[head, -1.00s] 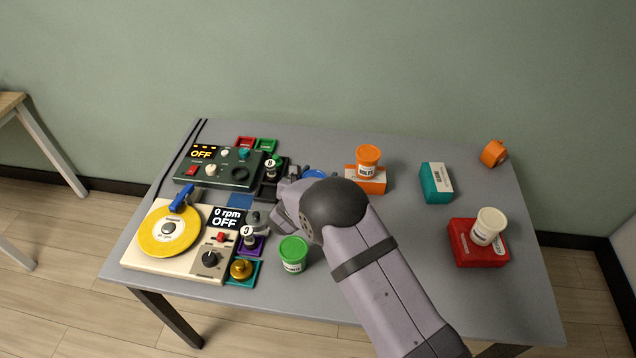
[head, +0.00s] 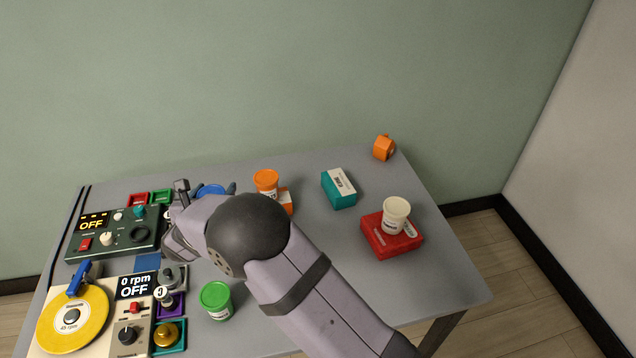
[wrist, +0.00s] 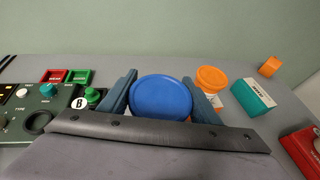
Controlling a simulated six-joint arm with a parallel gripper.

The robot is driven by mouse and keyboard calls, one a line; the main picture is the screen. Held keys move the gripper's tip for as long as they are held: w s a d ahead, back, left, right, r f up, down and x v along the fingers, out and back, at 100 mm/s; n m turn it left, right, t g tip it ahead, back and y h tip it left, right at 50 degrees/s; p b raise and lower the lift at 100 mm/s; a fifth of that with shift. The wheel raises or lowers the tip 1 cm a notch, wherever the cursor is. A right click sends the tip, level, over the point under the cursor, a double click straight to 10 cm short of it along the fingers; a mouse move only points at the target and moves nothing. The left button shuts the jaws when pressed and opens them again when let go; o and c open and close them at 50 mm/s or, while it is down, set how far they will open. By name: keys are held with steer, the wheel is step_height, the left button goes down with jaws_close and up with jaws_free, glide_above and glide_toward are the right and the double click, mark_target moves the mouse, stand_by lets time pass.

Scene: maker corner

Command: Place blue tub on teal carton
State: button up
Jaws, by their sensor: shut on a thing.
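The blue tub (wrist: 161,97) sits between the two fingers of my gripper (wrist: 160,93) in the wrist view, its round lid facing the camera. My gripper is shut on it. In the head view the blue tub (head: 210,190) shows only partly behind my wrist; its lower part is hidden. The teal carton (head: 339,188) with a white label lies on the table to the right of my gripper, with nothing on top. It also shows in the wrist view (wrist: 252,97), right of the orange tub.
An orange tub (head: 266,183) on an orange carton (head: 286,201) stands between my gripper and the teal carton. A cream tub (head: 395,214) stands on a red carton (head: 375,240) at right. A green tub (head: 216,300) stands in front. An orange object (head: 384,148) lies at the back.

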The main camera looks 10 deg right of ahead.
step_height(320, 180, up, 9)
steer(key=shift+r, duration=0.1)
steer(key=w+d+m+h+b, duration=0.1)
steer(key=w+d, duration=0.2)
steer(key=d, duration=0.3)
steer(key=w+d+f+m+g+h+b, duration=0.1)
steer(key=w+d+b, duration=0.15)
steer(key=d, duration=0.45)
steer(key=w+d+m+h+b, duration=0.1)
steer(key=w+d, duration=0.3)
steer(key=d, duration=0.2)
steer(key=m+h+b, duration=0.1)
steer(key=h+b, duration=0.1)
glide_above(332, 176)
step_height(332, 176, down, 3)
steer(key=shift+g, duration=0.3)
steer(key=shift+f+b, duration=0.35)
steer(key=shift+f, duration=5.2)
steer(key=shift+f, duration=0.15)
steer(key=o, duration=1.1)
steer(key=shift+s, duration=0.1)
steer(key=shift+o, duration=0.2)
